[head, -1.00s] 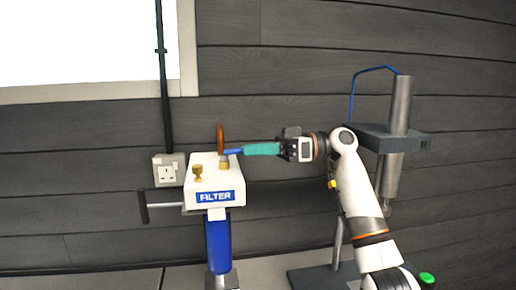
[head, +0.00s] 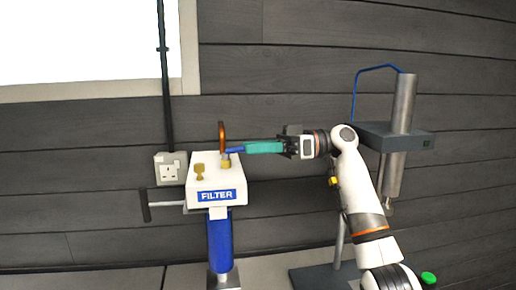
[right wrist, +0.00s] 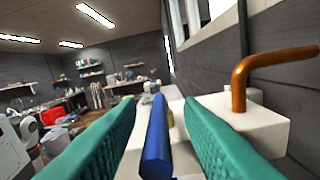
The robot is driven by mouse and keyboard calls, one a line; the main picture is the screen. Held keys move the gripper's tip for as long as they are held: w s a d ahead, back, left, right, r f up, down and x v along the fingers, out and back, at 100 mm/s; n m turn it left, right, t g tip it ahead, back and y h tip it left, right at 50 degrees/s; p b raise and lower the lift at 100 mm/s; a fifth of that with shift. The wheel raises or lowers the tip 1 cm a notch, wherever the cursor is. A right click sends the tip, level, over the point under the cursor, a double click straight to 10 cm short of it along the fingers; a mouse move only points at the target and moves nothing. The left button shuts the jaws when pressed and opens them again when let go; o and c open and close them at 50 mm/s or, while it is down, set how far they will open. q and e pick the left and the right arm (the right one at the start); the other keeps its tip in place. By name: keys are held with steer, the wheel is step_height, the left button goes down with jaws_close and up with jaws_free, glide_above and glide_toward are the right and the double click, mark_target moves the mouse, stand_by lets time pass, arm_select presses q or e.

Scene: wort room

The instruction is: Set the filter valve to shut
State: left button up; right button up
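The filter valve has a blue lever (head: 234,150) on a brass stem, on top of a white box (head: 205,182) with a blue FILTER label. The lever points to the right in the head view, toward my right gripper (head: 248,148). In the right wrist view the blue lever (right wrist: 156,145) lies between the two teal fingers (right wrist: 160,102), with a visible gap on each side, so the gripper is open around it. The teal fingers hide part of the lever in the head view. My left gripper is not in view.
A copper pipe (head: 222,137) rises behind the lever and bends over in the wrist view. A brass knob (head: 199,172) stands on the box, and a dark T-handle (head: 146,205) sticks out left. A grey stand with a metal cylinder (head: 401,120) is at right. A plank wall is behind.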

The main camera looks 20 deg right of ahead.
step_height(320, 180, up, 10)
steer(key=shift+f+b, duration=0.1)
steer(key=shift+b, duration=0.45)
